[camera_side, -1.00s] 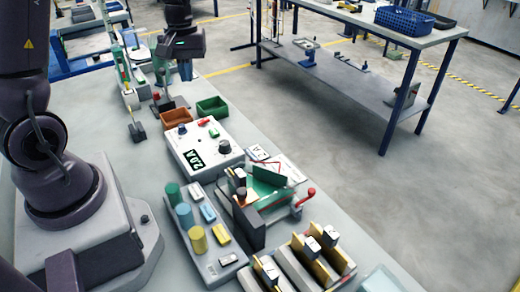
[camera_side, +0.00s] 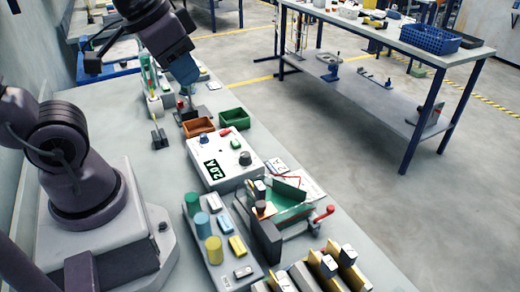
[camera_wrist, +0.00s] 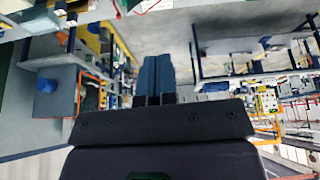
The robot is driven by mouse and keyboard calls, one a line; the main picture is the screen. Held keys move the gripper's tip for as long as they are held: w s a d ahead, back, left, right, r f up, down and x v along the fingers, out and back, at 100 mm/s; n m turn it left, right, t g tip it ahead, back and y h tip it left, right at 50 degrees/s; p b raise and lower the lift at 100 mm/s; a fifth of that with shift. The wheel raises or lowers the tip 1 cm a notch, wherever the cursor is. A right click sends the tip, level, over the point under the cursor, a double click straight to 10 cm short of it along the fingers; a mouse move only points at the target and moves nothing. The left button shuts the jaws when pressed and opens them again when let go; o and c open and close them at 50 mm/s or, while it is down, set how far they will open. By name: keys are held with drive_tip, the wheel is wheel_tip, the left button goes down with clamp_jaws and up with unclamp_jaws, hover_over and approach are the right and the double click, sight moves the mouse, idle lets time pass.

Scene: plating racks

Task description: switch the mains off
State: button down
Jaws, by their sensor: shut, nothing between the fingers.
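A white power box (camera_side: 216,174) stands on the bench in the side view, with a "2.0 A" display, a red part (camera_side: 225,133), a green part (camera_side: 236,144), a blue-grey knob and a black knob (camera_side: 245,158) on top. A lever with a red handle (camera_side: 325,213) stands nearer, beside a green and black fixture. I cannot tell for sure which part is the mains switch. My gripper (camera_side: 187,84) is above the far part of the bench, beyond the box and apart from it. Its blue fingers are shut and empty, also in the wrist view (camera_wrist: 155,66).
A brown bin (camera_side: 198,128) and a green bin (camera_side: 234,119) stand behind the box. A tray (camera_side: 223,272) with coloured cylinders and several yellow-and-black racks (camera_side: 328,265) are in front. A blue-legged table (camera_side: 400,35) is across the aisle.

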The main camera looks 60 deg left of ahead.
drive_tip(key=w+a+f+n+g, duration=0.3)
drive_tip(key=w+a+f+n, duration=0.1)
drive_tip(key=a+f+n, duration=0.15)
drive_tip(key=n, duration=3)
approach(228, 130)
drive_tip(key=f, duration=0.5)
drive_tip(key=w+f, duration=0.1)
drive_tip(key=f, duration=0.1)
drive_tip(key=shift+a+f, duration=0.1)
drive_tip(key=shift+f, duration=0.15)
